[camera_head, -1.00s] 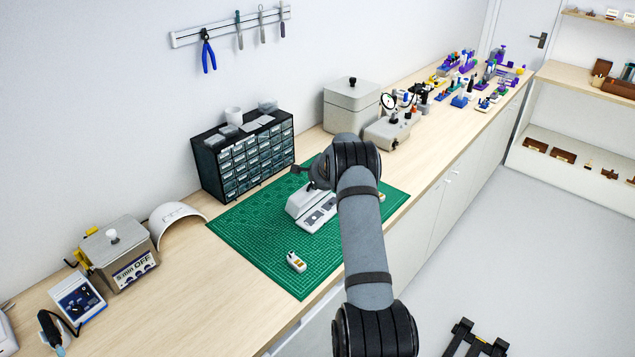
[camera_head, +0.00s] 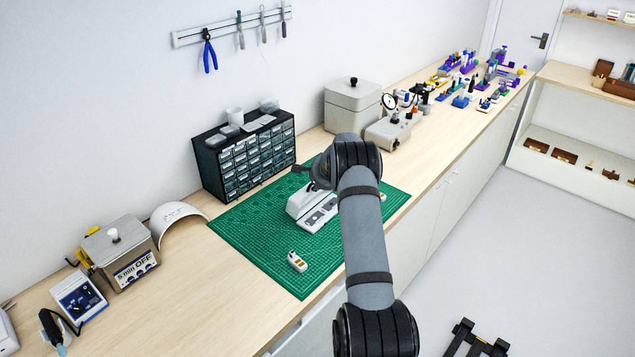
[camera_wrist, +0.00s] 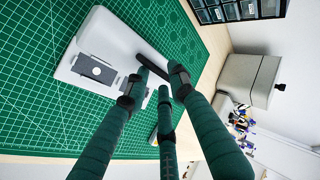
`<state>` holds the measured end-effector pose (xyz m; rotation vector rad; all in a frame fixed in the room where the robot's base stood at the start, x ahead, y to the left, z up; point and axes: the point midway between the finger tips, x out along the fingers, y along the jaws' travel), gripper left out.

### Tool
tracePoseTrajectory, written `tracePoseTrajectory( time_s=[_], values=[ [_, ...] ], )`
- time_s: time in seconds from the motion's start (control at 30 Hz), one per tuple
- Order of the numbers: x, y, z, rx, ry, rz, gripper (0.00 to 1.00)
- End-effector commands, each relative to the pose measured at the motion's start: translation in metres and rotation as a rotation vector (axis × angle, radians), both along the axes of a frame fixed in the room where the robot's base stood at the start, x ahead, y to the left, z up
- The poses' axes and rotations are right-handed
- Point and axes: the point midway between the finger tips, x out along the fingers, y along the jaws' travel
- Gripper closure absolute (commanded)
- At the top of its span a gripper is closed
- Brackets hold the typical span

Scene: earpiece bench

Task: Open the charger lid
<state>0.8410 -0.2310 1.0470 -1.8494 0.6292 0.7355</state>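The charger (camera_head: 301,206) is a white box on the green cutting mat, partly hidden by my arm in the head view. My gripper (camera_wrist: 160,76) has dark green fingers with black tips. The tips are apart, at the charger's right side in the wrist view, beside a dark bar. I cannot tell if they touch it. In the head view my arm hides most of the gripper.
The green mat (camera_head: 262,240) has free room around a small white-and-yellow item (camera_head: 297,261). A drawer cabinet (camera_head: 245,160) stands behind, with a grey lidded box (camera_head: 352,105) and a dial instrument (camera_head: 388,130) to the right. A cleaner unit (camera_head: 120,255) stands left.

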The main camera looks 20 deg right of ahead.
Motion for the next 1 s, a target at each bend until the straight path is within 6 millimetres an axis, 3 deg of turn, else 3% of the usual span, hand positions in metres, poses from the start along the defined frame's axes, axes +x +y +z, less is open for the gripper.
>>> tracePoseTrajectory(
  time_s=[0.43, 1.0],
  values=[
    [-0.006, 0.001, 0.007, 0.001, 0.0, 0.0, 0.73],
    [-0.073, 0.01, 0.079, -0.001, 0.0, -0.001, 0.73]
  ],
)
